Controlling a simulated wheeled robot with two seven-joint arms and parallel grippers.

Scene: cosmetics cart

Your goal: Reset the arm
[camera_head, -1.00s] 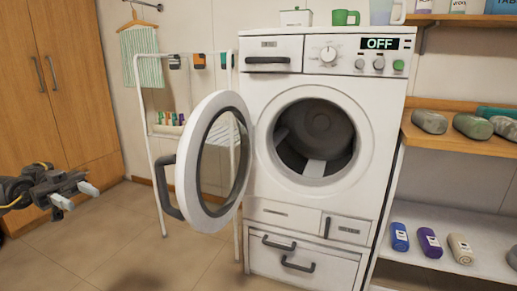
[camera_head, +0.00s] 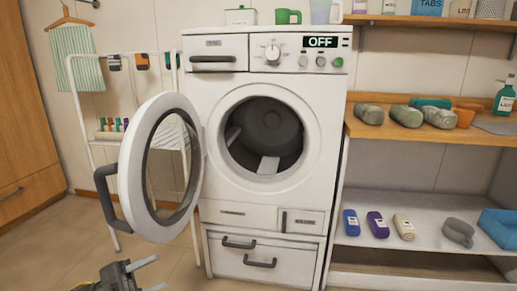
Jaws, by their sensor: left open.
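My left gripper (camera_head: 150,275) shows at the bottom of the head view, left of centre. It is open and empty, with its two pale fingers apart, and it is cut off by the lower edge. It appears below the open round door (camera_head: 131,176) of the white washing machine (camera_head: 213,135) and holds nothing. My right gripper is not in view.
The door stands open to the left of the drum (camera_head: 268,128). A white rack (camera_head: 72,85) stands behind it. Floor is clear at lower left.

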